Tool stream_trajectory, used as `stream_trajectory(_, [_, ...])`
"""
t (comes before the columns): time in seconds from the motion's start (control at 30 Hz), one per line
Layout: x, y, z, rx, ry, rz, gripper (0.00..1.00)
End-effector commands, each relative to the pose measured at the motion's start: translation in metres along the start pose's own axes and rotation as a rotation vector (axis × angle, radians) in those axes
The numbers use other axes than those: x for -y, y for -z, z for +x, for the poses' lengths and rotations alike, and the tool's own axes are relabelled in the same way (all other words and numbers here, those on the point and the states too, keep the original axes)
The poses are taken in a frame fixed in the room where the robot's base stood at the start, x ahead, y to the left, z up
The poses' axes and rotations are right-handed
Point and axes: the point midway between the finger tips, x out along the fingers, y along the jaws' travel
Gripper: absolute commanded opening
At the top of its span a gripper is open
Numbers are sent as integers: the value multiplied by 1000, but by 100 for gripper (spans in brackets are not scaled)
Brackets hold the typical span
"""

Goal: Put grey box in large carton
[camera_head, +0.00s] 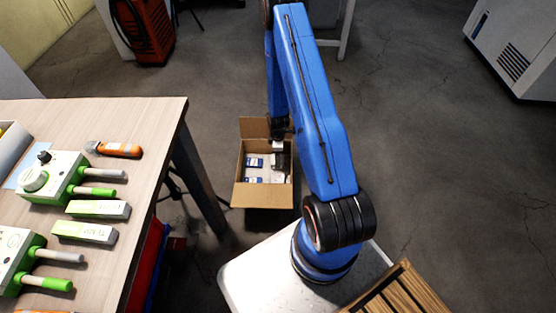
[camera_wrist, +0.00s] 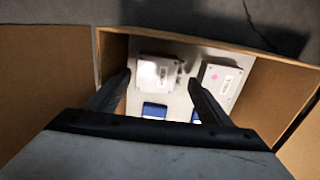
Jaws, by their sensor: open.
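The large carton (camera_head: 262,196) is an open cardboard box on the floor beyond the table, its flaps spread. In the wrist view its cardboard wall (camera_wrist: 262,95) surrounds several items. Two pale grey-white boxes with labels lie inside, one near the middle (camera_wrist: 158,73) and one to the right (camera_wrist: 219,78). I cannot tell for sure which is the grey box. Blue-and-white items (camera_wrist: 154,110) lie nearer, partly hidden by my gripper. My gripper (camera_wrist: 160,77) is open, pointing down at the carton, its fingers apart on either side of the middle box. It also shows over the carton in the head view (camera_head: 279,147).
A wooden table (camera_head: 150,150) at the left holds green-and-white devices (camera_head: 60,177), white-green boxes (camera_head: 98,209) and an orange-handled tool (camera_head: 118,149). Its dark leg (camera_head: 197,175) stands near the carton. A white cabinet (camera_head: 512,45) is at the far right; floor between is clear.

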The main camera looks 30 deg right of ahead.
Motion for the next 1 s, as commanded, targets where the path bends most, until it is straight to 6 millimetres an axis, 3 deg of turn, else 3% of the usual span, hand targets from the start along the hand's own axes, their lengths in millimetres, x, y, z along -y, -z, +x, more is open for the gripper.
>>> stream_trajectory(0.4, [0, 0, -62, -1, -1, 0, 73])
stream_trajectory(0.77, [-1, 2, -88, -2, -5, 8, 73])
stream_trajectory(0.87, [-3, 7, -107, -6, -16, 28, 73])
stream_trajectory(1.0, [-4, 16, -150, -14, -36, 76, 73])
